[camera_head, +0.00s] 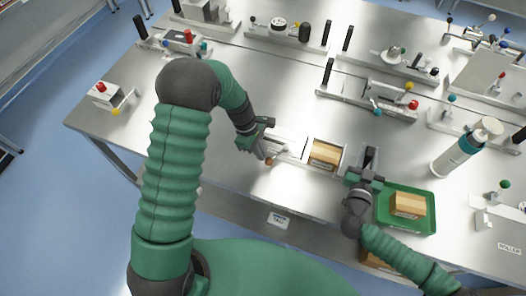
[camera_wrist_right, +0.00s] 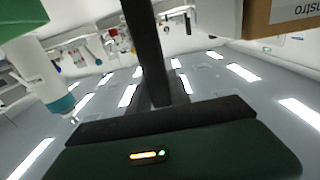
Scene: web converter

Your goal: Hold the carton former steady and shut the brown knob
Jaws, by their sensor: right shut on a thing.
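The carton former (camera_head: 297,150) is a low metal frame near the front edge of the table, with a brown carton (camera_head: 325,152) in its right part. The brown knob (camera_head: 269,161) is a small orange-brown ball at the former's front left. My left gripper (camera_head: 262,148) is right beside the knob, pointing down; its fingers partly hide that area, and whether they touch the knob is unclear. My right gripper (camera_head: 369,162) is shut on the carton former at its right end. In the right wrist view its dark finger (camera_wrist_right: 150,50) rises beside the carton (camera_wrist_right: 285,15).
A green tray (camera_head: 384,218) with another carton (camera_head: 407,205) lies right of the former. Several fixtures with coloured knobs line the back.

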